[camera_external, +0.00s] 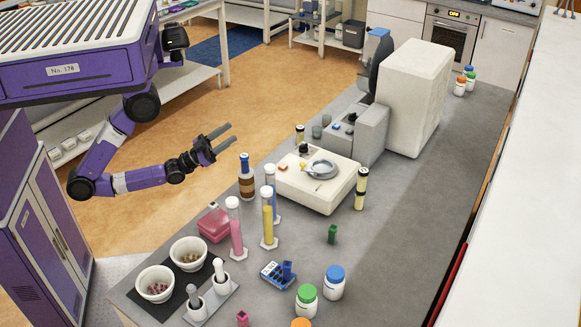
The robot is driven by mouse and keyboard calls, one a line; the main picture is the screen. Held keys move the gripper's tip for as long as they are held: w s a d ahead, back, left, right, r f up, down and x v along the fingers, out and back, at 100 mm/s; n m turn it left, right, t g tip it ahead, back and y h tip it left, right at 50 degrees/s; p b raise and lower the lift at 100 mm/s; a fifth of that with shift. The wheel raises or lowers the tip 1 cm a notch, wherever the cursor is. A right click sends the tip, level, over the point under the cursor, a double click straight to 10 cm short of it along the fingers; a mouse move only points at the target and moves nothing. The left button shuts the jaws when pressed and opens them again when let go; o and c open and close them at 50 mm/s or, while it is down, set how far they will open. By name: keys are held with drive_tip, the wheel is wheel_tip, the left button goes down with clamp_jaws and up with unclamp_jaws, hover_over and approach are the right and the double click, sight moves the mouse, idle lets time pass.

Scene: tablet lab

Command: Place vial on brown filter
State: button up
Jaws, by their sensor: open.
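My gripper (219,139) is open and empty, held in the air left of the bench, with its fingers pointing to the upper right. I cannot tell for sure which thing is the vial. A small green piece (332,234) stands on the bench, and a dark blue piece (287,270) stands at a blue holder (272,274). A cream cylinder with dark bands (360,190) stands right of a white device (315,197). A small orange-brown piece (283,167) lies on that device; I cannot tell whether it is the brown filter.
Two measuring cylinders, one pink (236,238) and one yellow (268,226), stand near a brown-banded bottle (246,182). Two white bowls (155,292) and pestles are at the front left. Lidded jars (334,289) stand in front.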

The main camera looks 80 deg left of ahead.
drive_tip(key=s+f+n+g, duration=0.1)
drive_tip(key=s+f+g, duration=0.3)
drive_tip(key=f, duration=0.4)
drive_tip(key=s+a+f+n+g, duration=0.1)
drive_tip(key=s+f+n+g, duration=0.1)
drive_tip(key=s+f+g, duration=0.3)
wheel_tip(320, 180, down, 4)
drive_tip(key=shift+s+a+f+g+h, duration=0.15)
drive_tip(key=shift+s+g+h, duration=0.2)
drive_tip(key=shift+s, duration=0.8)
wheel_tip(320, 180, up, 3)
drive_tip(key=p, duration=0.3)
